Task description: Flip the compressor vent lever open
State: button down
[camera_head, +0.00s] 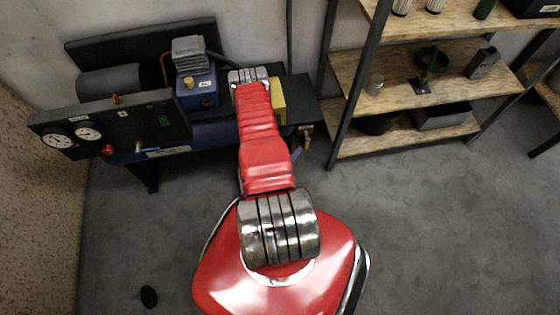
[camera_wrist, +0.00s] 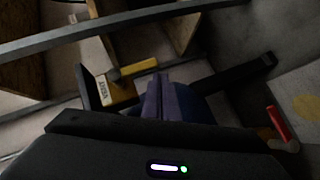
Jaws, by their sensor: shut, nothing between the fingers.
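The compressor (camera_head: 198,90) stands against the wall at the left, with a blue pump, a dark panel and a blue tank. In the wrist view, a yellow lever-like handle (camera_wrist: 137,68) sticks out beside a yellow block (camera_wrist: 122,94). A pale label (camera_wrist: 102,89) next to it seems to read VENT. This looks like the vent lever; its exact setting is hard to tell. My gripper (camera_wrist: 160,84) is shut and empty, its purple fingers appearing just right of the yellow block. Contact cannot be told. In the head view my arm hides most of this area.
A shelf unit (camera_head: 345,90) with wooden boards stands to the right of the compressor. Two gauges (camera_head: 88,134) and a red knob (camera_head: 108,150) are on the panel. A red handle (camera_wrist: 278,123) shows at right in the wrist view. The grey floor in front is mostly clear.

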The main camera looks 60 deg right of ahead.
jog(key=w+a, duration=0.4)
jog(key=a, duration=0.7)
jog(key=shift+a, duration=0.3)
jog(key=shift+w, duration=0.15)
dwell(0.8)
